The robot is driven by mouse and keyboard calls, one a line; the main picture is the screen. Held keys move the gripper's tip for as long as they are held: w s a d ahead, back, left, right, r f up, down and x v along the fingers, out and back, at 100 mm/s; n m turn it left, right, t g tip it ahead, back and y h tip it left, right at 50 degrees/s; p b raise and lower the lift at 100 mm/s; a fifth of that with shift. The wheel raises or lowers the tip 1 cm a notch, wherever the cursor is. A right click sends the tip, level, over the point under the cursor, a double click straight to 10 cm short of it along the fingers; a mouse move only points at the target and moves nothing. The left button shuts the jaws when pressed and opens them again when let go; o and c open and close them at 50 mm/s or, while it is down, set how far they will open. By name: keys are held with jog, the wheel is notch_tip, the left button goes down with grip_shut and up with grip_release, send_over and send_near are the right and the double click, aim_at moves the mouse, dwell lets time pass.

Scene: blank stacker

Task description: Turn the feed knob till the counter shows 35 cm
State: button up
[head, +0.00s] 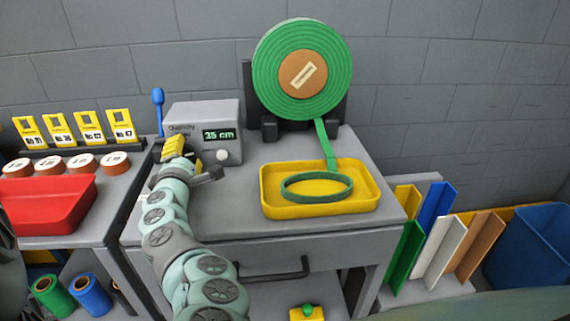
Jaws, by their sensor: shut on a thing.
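The grey counter box (203,113) stands on the bench left of the green roll. Its small display (219,135) appears to read 35 cm in green; the first digit is small and not fully sharp. My gripper (184,154), with yellow parts, is at the left of the box's front face. It is shut, apparently on the feed knob, which is hidden behind the gripper and wrist. A pale round button or knob (222,156) shows uncovered below the display. A green strip (326,145) runs from the green roll (268,68) down to a loop (290,190) in the yellow tray (360,203).
A red tray (45,212), brown rolls (83,163) and yellow cards (88,125) sit on the left bench. A blue-topped lever (158,98) stands beside the box. Coloured profiles (436,222) and a blue bin (540,250) are at right. Bench space between box and tray is clear.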

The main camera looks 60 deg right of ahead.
jog(key=shift+s, duration=0.1)
jog(key=o, duration=1.2)
jog(key=shift+d, duration=0.1)
